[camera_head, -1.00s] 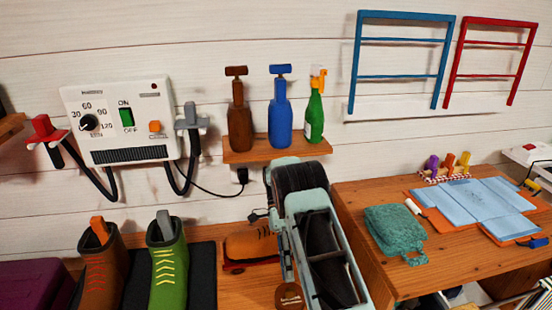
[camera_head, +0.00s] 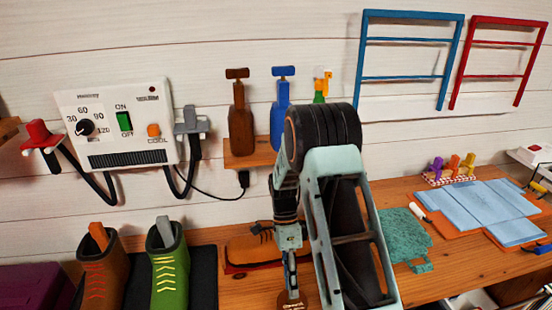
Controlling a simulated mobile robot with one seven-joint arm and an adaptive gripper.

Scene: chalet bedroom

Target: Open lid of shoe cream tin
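A round brown thing (camera_head: 284,304), perhaps the shoe cream tin, shows at the bottom edge of the picture on the wooden bench. It is cut by the frame and partly covered by my arm's end, so its lid cannot be made out. My gripper (camera_head: 291,292) points down at or just above it. The fingers are too small and covered to show whether they are apart or whether they touch it.
Brown (camera_head: 104,275) and green (camera_head: 168,270) boots stand further left. A teal cloth (camera_head: 402,236) lies to the right, partly behind my arm. Bottles (camera_head: 241,125) stand on a wall shelf behind.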

